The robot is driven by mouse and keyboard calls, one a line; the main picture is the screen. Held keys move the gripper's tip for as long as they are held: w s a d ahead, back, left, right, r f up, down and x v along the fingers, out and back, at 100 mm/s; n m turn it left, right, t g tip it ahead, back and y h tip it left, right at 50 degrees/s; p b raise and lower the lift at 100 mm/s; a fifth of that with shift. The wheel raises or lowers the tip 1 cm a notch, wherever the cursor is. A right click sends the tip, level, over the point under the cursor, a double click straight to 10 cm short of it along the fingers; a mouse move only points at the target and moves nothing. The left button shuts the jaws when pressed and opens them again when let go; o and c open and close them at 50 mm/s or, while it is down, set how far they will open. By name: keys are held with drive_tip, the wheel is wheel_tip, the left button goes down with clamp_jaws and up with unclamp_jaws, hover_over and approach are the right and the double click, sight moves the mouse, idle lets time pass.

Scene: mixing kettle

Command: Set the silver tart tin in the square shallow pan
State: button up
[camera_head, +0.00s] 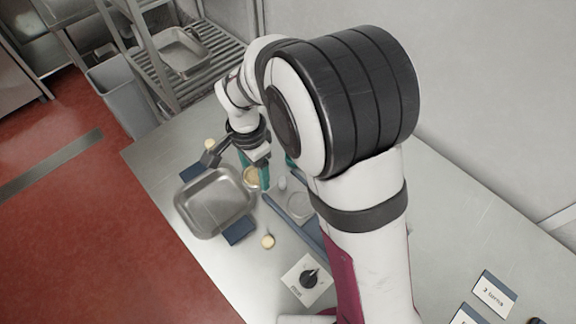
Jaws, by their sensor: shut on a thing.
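The square shallow pan (205,214) is grey metal with rounded corners. It lies on the bench near its left edge and looks empty. My gripper (254,172), with teal fingers, is just right of the pan's upper right corner. It is shut on a small round golden-looking thing (250,178), beside the pan's rim in the picture. How high it is held I cannot tell. A pale, round, shallow dish (300,206) lies right of the gripper, partly beside my arm. Which of these two round things is the silver tart tin I cannot tell.
Small tan round pieces lie at the pan's far side (210,144) and near side (268,241). A dark blue block (239,231) touches or nears the pan. A long blue-grey strip (292,218) and a knob panel (308,279) lie nearer. A wire rack (205,75) stands behind.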

drive_tip(key=s+a+f+n, duration=0.2)
drive_tip(key=a+n, duration=0.1)
drive_tip(key=a, duration=0.7)
drive_tip(key=shift+a+f, duration=0.15)
drive_tip(key=shift+f, duration=1.45)
drive_tip(key=shift+a+f, duration=0.15)
drive_tip(key=shift+f, duration=1.4)
drive_tip(key=shift+f, duration=0.2)
drive_tip(key=shift+f, duration=0.15)
drive_tip(key=shift+f, duration=0.35)
drive_tip(key=o, duration=1.3)
